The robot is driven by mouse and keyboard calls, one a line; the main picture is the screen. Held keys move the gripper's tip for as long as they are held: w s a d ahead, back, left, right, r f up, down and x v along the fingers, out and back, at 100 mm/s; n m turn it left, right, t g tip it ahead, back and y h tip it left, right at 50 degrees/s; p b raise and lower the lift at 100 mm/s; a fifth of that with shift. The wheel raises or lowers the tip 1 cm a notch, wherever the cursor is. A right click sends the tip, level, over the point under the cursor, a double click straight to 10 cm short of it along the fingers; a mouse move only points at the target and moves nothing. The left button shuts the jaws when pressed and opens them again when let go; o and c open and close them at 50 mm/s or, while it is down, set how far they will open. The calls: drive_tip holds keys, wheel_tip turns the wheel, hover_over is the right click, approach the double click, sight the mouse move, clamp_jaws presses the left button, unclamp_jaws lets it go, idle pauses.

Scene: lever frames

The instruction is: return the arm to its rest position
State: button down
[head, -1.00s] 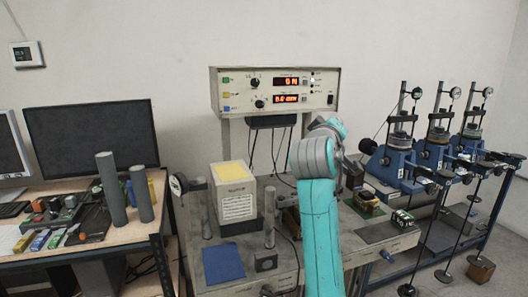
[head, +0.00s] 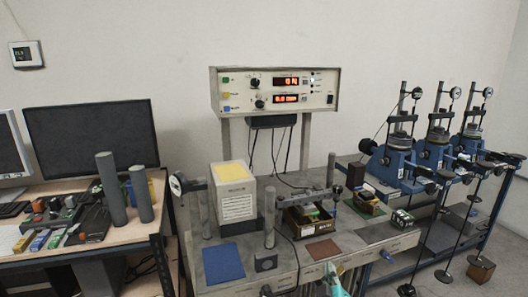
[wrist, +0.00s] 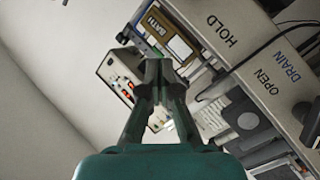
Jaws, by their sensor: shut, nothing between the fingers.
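My gripper (wrist: 158,80) shows in the wrist view, with its two dark fingers brought together at the tips and nothing between them. It points past a panel with red displays (wrist: 122,78) and touches nothing that I can see. In the head view only a small teal part of my arm (head: 336,284) shows at the bottom edge. My gripper cannot be made out there.
In the head view, a bench (head: 215,262) holds a white box (head: 237,207), a blue mat (head: 223,263), a brown mat (head: 323,250) and an open tray (head: 303,231). A display unit (head: 275,91) stands behind. Blue machines (head: 392,160) stand right, a desk (head: 125,237) left.

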drive_tip(key=s+f+m+y, duration=0.1)
drive_tip(key=s+f, duration=0.4)
drive_tip(key=s, duration=0.3)
drive_tip(key=s+f+g+y, duration=0.1)
drive_tip(key=s+f, duration=0.4)
drive_tip(key=s, duration=0.4)
drive_tip(key=s+f+m+y, duration=0.1)
drive_tip(key=s+f, duration=0.4)
drive_tip(key=s, duration=0.3)
drive_tip(key=s+r+m, duration=0.2)
drive_tip(key=s, duration=1.1)
drive_tip(key=s+d+r+m+g, duration=0.1)
drive_tip(key=s+r+m, duration=0.1)
drive_tip(key=s, duration=1.2)
drive_tip(key=shift+s+r+m, duration=0.2)
drive_tip(key=shift+r+m, duration=0.1)
drive_tip(key=shift+r, duration=0.3)
